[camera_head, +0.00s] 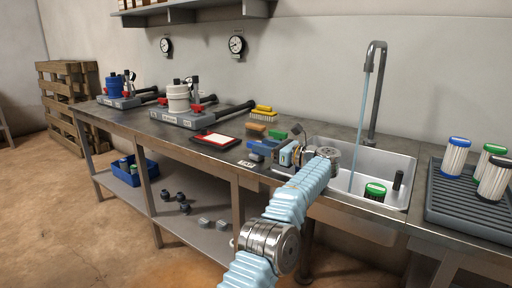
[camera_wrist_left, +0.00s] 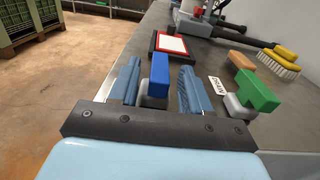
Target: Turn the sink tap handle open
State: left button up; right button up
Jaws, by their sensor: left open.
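My left gripper (camera_head: 264,151) reaches the counter just left of the sink; in the left wrist view (camera_wrist_left: 158,92) its two blue fingers are spread. A blue block-shaped handle (camera_wrist_left: 160,74) on a small grey base stands between the fingers, with a visible gap on each side. A green handle (camera_wrist_left: 258,91) on a grey base stands to the right, outside the fingers, near a label reading DRAIN (camera_wrist_left: 218,86). The tall spout (camera_head: 375,90) stands behind the sink (camera_head: 400,163), and a pale blue water stream (camera_head: 360,125) falls from it. My right gripper is not in view.
A green-capped jar (camera_head: 375,191) stands in the sink. A rack (camera_head: 450,206) with filter cartridges is at the right. Valve assemblies (camera_head: 180,103) stand further left.

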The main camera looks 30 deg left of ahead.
pick_arm(q)
jog(key=d, duration=0.9)
jog(key=shift+s+d, duration=0.25)
jog(key=shift+s, duration=0.05)
